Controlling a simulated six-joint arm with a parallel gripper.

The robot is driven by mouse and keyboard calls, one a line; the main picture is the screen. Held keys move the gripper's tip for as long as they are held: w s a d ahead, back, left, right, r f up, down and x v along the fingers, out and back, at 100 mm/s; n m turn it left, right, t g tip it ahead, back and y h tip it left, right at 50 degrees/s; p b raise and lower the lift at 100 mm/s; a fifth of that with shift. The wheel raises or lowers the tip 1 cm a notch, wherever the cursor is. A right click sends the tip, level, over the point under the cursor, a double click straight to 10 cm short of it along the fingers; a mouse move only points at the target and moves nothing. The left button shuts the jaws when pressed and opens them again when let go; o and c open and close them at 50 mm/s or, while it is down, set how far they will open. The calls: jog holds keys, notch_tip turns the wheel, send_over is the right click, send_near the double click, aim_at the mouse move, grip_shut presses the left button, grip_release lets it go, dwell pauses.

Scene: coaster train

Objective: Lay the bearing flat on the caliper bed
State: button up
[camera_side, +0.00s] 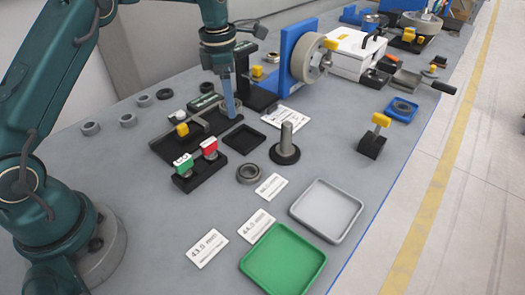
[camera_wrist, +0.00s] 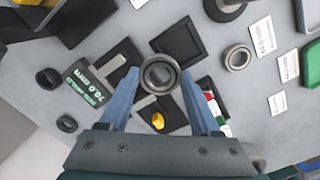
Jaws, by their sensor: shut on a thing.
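In the wrist view a grey ring-shaped bearing (camera_wrist: 159,74) sits between the fingertips of my gripper (camera_wrist: 158,76), which is shut on it. The bearing's open face is toward the wrist camera. In the side view my gripper (camera_side: 230,112) points down at the far right end of the dark caliper bed (camera_side: 165,147); the held bearing is hardly visible there. The bed carries a yellow knob (camera_side: 182,129). In the wrist view the bed lies beneath the bearing, with a display reading 70.0 mm (camera_wrist: 90,85). I cannot tell whether the bearing touches the bed.
A black square tray (camera_side: 244,138) lies just in front of the bed. Green and red buttons (camera_side: 196,160) stand near its front. Another bearing (camera_side: 250,173), an upright post (camera_side: 286,145), a green tray (camera_side: 284,260) and a grey tray (camera_side: 327,210) are nearby. Several loose rings lie at left.

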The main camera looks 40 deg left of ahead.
jog(key=n, duration=0.2)
send_over(217, 122)
jog(key=shift+s+f, duration=0.1)
jog(key=shift+f, duration=0.55)
jog(key=shift+f, duration=2.2)
jog(key=shift+f, duration=0.25)
jog(key=o, duration=1.5)
jog(key=shift+c, duration=0.2)
